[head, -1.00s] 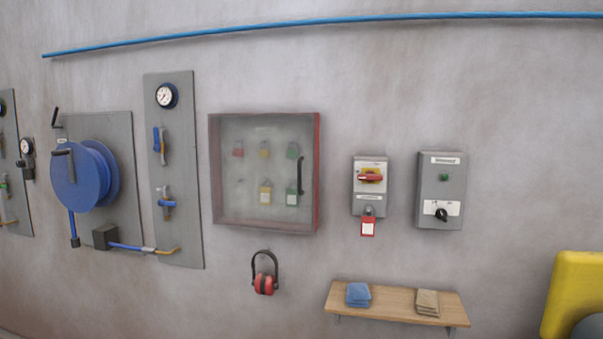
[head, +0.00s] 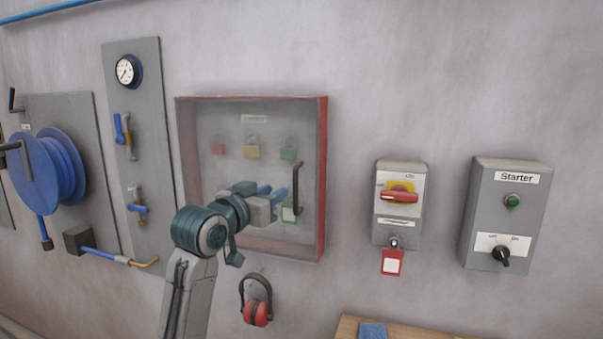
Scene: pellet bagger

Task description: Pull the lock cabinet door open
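The lock cabinet (head: 322,150) is a red-framed box on the wall with a clear front door (head: 225,118). The door looks closed. Its dark vertical handle (head: 296,188) is near the right edge. Several coloured padlocks show behind the door; my gripper hides some of the lower ones. My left gripper (head: 274,192) is in front of the door's lower half, just left of the handle. Its two blue fingers look apart with nothing between them. I cannot tell whether a fingertip touches the handle. My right gripper is not in view.
Red ear defenders (head: 256,303) hang below the cabinet. A hose reel (head: 50,170) and gauge panel (head: 146,85) are on the left. A wooden shelf (head: 347,328) is at the bottom.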

